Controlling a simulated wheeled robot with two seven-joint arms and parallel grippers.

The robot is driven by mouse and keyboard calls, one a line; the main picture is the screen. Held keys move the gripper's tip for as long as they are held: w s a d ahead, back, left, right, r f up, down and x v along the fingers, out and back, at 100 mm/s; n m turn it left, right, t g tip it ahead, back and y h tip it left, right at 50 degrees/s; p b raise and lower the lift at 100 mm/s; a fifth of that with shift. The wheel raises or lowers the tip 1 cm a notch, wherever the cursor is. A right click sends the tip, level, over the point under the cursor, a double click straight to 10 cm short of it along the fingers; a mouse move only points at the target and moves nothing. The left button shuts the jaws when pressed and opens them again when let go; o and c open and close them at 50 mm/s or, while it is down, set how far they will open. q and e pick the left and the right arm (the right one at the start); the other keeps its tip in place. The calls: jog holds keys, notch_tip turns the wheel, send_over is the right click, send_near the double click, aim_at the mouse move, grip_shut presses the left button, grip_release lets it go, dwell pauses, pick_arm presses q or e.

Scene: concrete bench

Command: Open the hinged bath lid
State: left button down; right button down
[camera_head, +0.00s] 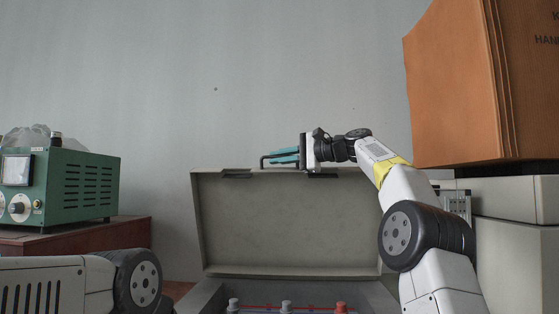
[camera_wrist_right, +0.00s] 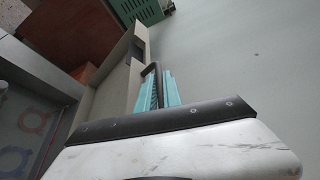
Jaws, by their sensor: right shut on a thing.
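The beige hinged lid (camera_head: 290,222) stands raised, about upright, at the back of its grey case (camera_head: 208,297), with its hollow inner side facing me. The dark bar handle (camera_head: 264,162) is at the lid's top edge. My right gripper (camera_head: 285,156) is shut on this handle with its teal fingers, reaching in from the right. The right wrist view shows the teal fingers (camera_wrist_right: 160,92) around the handle (camera_wrist_right: 152,70), beside the lid (camera_wrist_right: 117,88). In the head view only a link of my left arm shows at lower left; its gripper is out of view.
Inside the case are white knobs (camera_head: 286,306), a red knob (camera_head: 341,307) and a red line. A green instrument (camera_head: 75,187) sits on a brown cabinet (camera_head: 125,235) at left. A large orange folder (camera_head: 450,90) stands on pale equipment (camera_head: 515,203) at right. A bare wall is behind.

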jog(key=shift+f, duration=0.15)
jog(key=c, duration=1.5)
grip_release()
jog(key=shift+a, duration=0.1)
jog(key=v, duration=0.8)
jog(key=shift+w, duration=0.1)
